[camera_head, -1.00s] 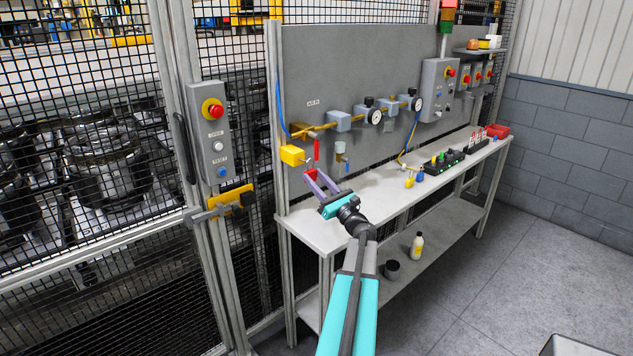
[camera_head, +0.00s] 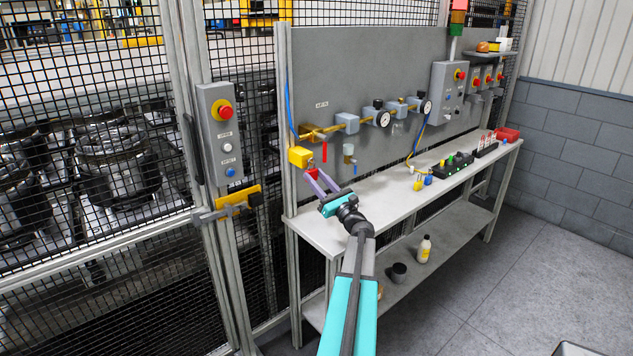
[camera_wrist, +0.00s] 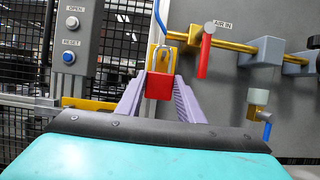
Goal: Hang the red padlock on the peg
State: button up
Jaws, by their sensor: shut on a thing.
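My gripper (camera_head: 314,175) is shut on the red padlock (camera_head: 312,172), its two purple fingers on either side of the lock's body. The wrist view shows the red padlock (camera_wrist: 159,86) upright between the fingertips (camera_wrist: 159,78), with its silver shackle (camera_wrist: 163,56) up. The shackle overlaps the yellow block (camera_wrist: 154,56) on the grey panel. In the head view the padlock is just below and right of that yellow block (camera_head: 299,156). The peg is not clearly visible behind the shackle. I cannot tell whether the shackle is around it or only in front.
A red valve handle (camera_wrist: 205,56) hangs from the brass pipe, right of the padlock. A small cup-like fitting (camera_head: 349,150) is farther right. The white bench top (camera_head: 390,195) below is largely clear near my arm. A mesh fence with a button box (camera_head: 220,135) stands left.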

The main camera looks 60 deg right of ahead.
jog(key=shift+w+d+f+b, duration=0.1)
jog(key=shift+w+f+b, duration=0.15)
jog(key=shift+w+b, duration=0.1)
dwell(0.7)
jog(key=o, duration=1.3)
jog(key=shift+f, duration=0.1)
jog(key=b+v, duration=0.5)
jog(key=v, duration=0.8)
jog(key=shift+s+f, duration=0.15)
jog(key=shift+s, duration=0.2)
